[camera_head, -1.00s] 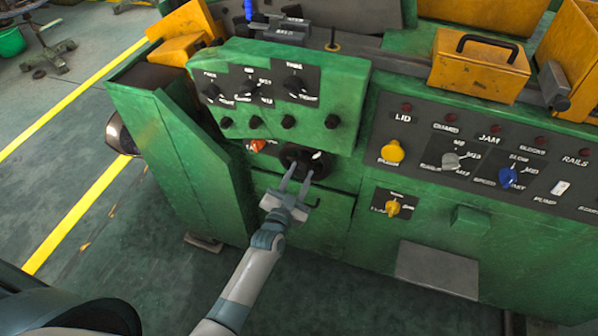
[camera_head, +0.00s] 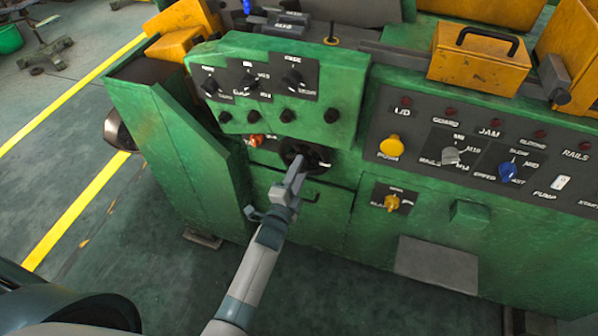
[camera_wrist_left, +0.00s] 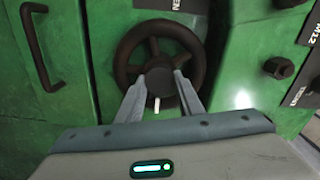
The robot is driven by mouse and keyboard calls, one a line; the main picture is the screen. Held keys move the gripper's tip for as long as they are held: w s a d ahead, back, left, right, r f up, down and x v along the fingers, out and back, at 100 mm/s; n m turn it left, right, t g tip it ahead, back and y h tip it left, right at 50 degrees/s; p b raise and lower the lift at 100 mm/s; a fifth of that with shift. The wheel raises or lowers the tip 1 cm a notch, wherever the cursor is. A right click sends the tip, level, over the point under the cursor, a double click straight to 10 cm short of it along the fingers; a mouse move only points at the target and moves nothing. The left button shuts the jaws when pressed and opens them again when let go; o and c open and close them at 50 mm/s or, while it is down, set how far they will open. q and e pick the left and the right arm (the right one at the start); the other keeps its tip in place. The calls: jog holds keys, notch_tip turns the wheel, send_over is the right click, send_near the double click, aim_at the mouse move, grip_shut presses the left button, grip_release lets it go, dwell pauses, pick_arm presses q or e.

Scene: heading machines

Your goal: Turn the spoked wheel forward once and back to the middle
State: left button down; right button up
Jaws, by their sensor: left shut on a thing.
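The spoked wheel (camera_head: 318,156) is small and dark, mounted on the green machine front just under the knob panel. In the left wrist view the wheel (camera_wrist_left: 159,80) faces me with its round rim, spokes and hub. A short pale mark shows just below the hub. My left gripper (camera_head: 298,168) is at the wheel and hides part of it in the head view. In the left wrist view its two fingers (camera_wrist_left: 160,88) lie on either side of the hub, shut on the wheel's middle. My right gripper is in neither view.
A knob panel (camera_head: 265,112) juts out above the wheel. An orange-red knob (camera_head: 256,140) sits just left of it. A cabinet handle (camera_wrist_left: 42,45) shows in the left wrist view. A lower panel with a yellow knob (camera_head: 392,203) is to the right. Open floor lies at left.

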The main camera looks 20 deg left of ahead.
pick_arm(q)
jog(key=shift+f+m+b, duration=0.15)
jog(key=shift+m+b, duration=0.95)
jog(key=shift+m, duration=1.6)
jog(key=c, duration=1.3)
grip_release()
jog(key=shift+o, duration=0.4)
jog(key=shift+s, duration=0.1)
